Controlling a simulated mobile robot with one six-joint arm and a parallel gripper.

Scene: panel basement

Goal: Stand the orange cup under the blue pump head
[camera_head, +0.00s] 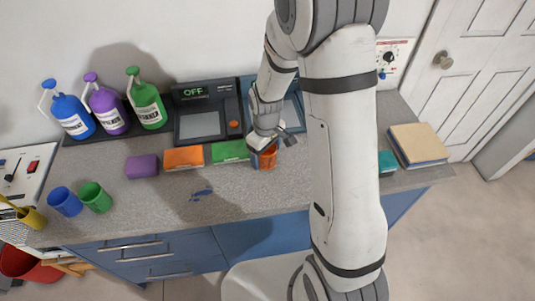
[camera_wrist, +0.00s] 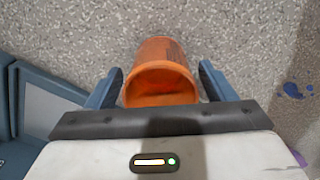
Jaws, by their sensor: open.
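The orange cup (camera_head: 267,158) is on the grey counter, partly hidden by my gripper in the head view. In the wrist view, the orange cup (camera_wrist: 162,88) sits between the two fingers, its mouth towards the camera, with a visible gap at each side. My gripper (camera_wrist: 161,75) is open around it; in the head view the gripper (camera_head: 267,145) is low over the counter. The blue pump head (camera_head: 49,84) tops a blue bottle (camera_head: 72,117) at the back left of the counter, far from the cup.
A purple bottle (camera_head: 108,109) and a green bottle (camera_head: 147,105) stand right of the blue one. Purple (camera_head: 142,166), orange (camera_head: 184,158) and green (camera_head: 229,150) blocks lie between. Blue (camera_head: 65,202) and green (camera_head: 96,197) cups stand front left. A blue stain (camera_head: 202,194) marks the counter.

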